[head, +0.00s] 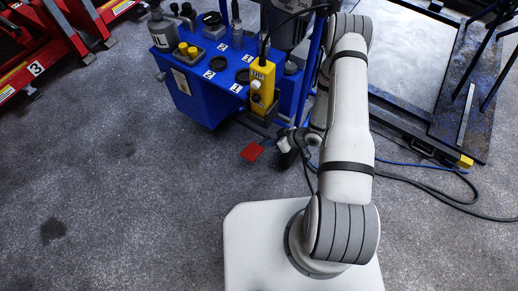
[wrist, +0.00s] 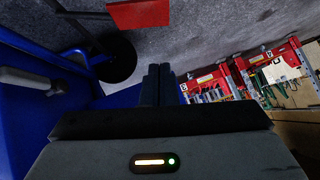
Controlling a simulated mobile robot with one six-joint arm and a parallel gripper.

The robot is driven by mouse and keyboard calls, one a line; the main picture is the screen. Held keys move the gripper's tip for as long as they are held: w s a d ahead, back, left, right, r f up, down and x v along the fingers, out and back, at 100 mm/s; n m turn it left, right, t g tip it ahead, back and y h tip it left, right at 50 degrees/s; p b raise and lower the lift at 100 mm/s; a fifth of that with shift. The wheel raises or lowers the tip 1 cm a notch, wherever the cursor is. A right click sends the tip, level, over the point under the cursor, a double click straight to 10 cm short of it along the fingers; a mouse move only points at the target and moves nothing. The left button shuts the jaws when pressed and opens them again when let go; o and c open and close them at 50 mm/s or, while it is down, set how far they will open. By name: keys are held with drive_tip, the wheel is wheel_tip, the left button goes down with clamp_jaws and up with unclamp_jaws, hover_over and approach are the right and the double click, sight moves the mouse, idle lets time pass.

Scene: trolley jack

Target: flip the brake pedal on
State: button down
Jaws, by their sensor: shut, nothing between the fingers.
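The brake pedal is a flat red plate (head: 252,152) low at the front right corner of the blue trolley in the head view. In the wrist view the red plate (wrist: 138,14) shows at the top edge, partly cut off, on a thin dark bar. My gripper (wrist: 158,84) is shut and empty, its two dark fingers together. In the head view my gripper (head: 288,146) is just right of the red plate, partly hidden by my arm. It looks apart from the plate; the exact height gap cannot be told.
The blue trolley (head: 207,102) carries bottles, numbered holes and a yellow control box (head: 262,82). A black caster wheel (wrist: 114,60) is near the fingers. Cables (head: 430,187) lie on the floor at right. Red stands (head: 45,60) are at far left. The floor left of the pedal is clear.

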drive_tip(key=b, duration=0.3)
hover_over(247, 154)
drive_tip(key=d, duration=0.3)
wheel_tip(247, 154, down, 7)
drive_tip(key=shift+s+f, duration=0.1)
drive_tip(key=shift+s+a+f+b, duration=0.1)
drive_tip(key=shift+s+f+b, duration=0.1)
drive_tip(key=shift+f, duration=0.35)
drive_tip(key=shift+s+f+b, duration=0.15)
drive_tip(key=shift+f+b, duration=0.05)
drive_tip(key=shift+f, duration=0.3)
drive_tip(key=shift+s+a+f, duration=0.1)
drive_tip(key=shift+f, duration=0.45)
